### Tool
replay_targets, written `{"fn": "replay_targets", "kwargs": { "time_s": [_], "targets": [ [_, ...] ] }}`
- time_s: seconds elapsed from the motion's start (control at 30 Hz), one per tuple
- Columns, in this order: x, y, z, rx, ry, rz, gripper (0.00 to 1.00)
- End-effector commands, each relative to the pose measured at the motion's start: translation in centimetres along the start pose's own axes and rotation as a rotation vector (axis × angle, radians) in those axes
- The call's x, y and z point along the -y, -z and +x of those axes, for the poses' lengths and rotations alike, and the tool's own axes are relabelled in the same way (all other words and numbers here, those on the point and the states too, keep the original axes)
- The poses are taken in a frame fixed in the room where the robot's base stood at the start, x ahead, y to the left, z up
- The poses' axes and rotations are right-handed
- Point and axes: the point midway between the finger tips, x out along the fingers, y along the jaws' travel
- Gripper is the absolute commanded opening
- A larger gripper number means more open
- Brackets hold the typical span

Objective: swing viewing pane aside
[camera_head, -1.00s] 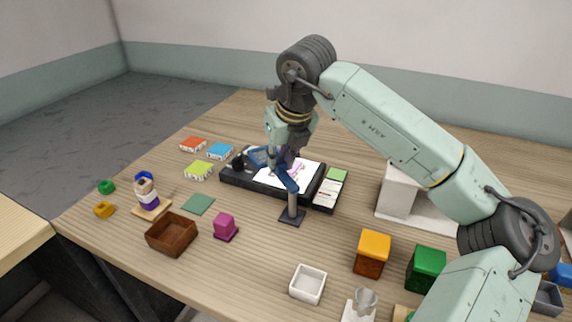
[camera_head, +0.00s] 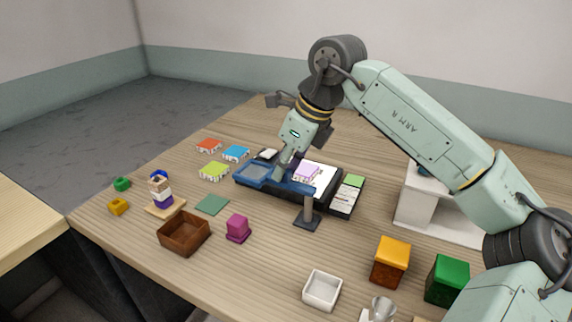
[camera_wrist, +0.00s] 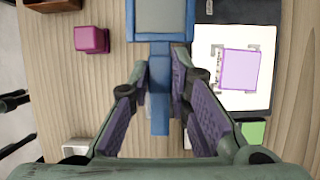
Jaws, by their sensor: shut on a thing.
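The viewing pane is a grey plate in a blue frame (camera_head: 262,174) with a blue arm reaching right to a dark stand (camera_head: 307,217). In the wrist view the pane (camera_wrist: 160,17) is at top centre and its blue arm (camera_wrist: 159,110) runs down between my fingers. My gripper (camera_head: 280,166) is shut on the blue arm near the frame; it also shows in the wrist view (camera_wrist: 158,72). The pane stands left of the white sheet (camera_wrist: 232,40), which shows a lilac square and lies uncovered in the black tray (camera_head: 340,208).
A magenta block (camera_head: 238,228), a brown box (camera_head: 184,234) and a green mat (camera_head: 212,205) lie in front left. Orange (camera_head: 390,262) and green (camera_head: 447,280) blocks and a white dish (camera_head: 322,289) are at the front right. A white shelf (camera_head: 412,212) stands right.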

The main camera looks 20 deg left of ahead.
Motion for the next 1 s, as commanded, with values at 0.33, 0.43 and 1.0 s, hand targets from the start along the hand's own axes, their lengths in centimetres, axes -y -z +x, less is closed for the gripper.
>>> {"fn": "replay_targets", "kwargs": {
  "time_s": [0.33, 0.43, 1.0],
  "targets": [
    [-0.09, 0.00, -0.01, -0.001, -0.004, -0.013, 0.00],
    [-0.09, 0.01, -0.01, -0.002, -0.004, -0.013, 0.00],
    [-0.07, 0.02, 0.00, -0.001, -0.004, -0.012, 0.38]
  ]
}}
